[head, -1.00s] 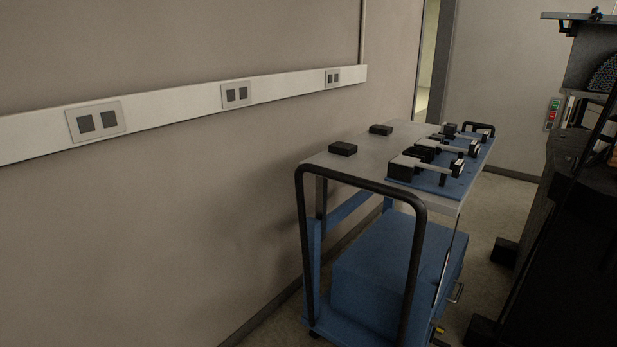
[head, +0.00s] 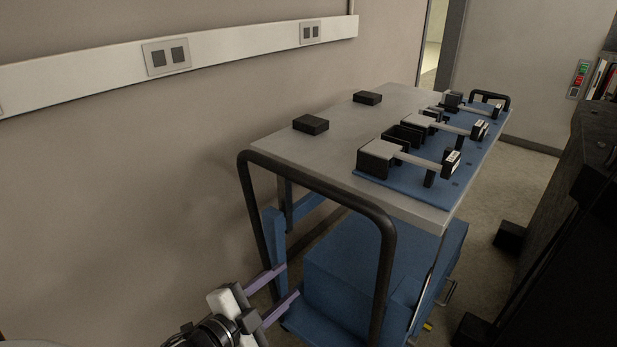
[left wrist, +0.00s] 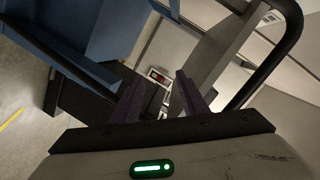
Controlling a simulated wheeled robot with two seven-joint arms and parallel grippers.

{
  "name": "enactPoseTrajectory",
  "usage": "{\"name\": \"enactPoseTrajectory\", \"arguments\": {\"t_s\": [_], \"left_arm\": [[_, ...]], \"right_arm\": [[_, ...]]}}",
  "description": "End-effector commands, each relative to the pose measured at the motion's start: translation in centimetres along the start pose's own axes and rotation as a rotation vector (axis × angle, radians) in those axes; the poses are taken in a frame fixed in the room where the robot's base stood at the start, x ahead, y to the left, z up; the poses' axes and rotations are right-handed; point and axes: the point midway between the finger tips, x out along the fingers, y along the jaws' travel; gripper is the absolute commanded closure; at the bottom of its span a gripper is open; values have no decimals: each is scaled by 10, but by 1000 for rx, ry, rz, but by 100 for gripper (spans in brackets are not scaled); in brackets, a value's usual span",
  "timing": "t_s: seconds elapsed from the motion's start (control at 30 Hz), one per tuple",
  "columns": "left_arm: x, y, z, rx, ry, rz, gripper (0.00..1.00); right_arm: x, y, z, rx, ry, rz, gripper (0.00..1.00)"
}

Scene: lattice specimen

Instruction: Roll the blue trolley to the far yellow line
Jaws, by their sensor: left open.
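The blue trolley (head: 345,270) stands along the wall, with a grey top (head: 355,150) and a black tube handle (head: 384,260) at its near end. My left gripper (head: 286,280) is open and empty, low at the near end, its two purple fingers beside the left part of the handle. I cannot tell whether they touch it. In the left wrist view the open fingers (left wrist: 160,95) point past the handle tube (left wrist: 275,62). A yellow line (left wrist: 12,118) shows on the floor there; I cannot tell which line it is. My right gripper is out of view.
A blue plate (head: 410,185) with several clamp-like fixtures and two black blocks (head: 311,124) sit on the top. The wall with a white socket rail (head: 100,66) is close on the left. A dark machine (head: 570,220) stands on the right, with a floor gap between.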

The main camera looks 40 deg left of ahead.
Motion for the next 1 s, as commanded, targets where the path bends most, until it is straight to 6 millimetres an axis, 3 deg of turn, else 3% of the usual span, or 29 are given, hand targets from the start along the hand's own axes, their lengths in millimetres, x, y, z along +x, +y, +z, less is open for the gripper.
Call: {"name": "enactPoseTrajectory", "arguments": {"t_s": [0.03,0.1,0.2,0.27,0.43,0.8,1.0], "left_arm": [[5,-43,-12,155,62,-89,60],[5,-90,-31,347,124,-193,60],[0,-133,-54,543,179,-302,60],[-2,-147,-63,614,196,-341,60],[9,-161,-74,659,208,-368,60],[68,-177,-92,653,206,-363,60],[86,-181,-97,652,204,-362,60]], "right_arm": [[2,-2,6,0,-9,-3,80],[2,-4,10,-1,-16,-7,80],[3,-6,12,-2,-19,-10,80],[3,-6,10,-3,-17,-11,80],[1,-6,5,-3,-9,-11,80],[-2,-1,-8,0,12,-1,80],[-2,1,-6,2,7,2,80]]}}
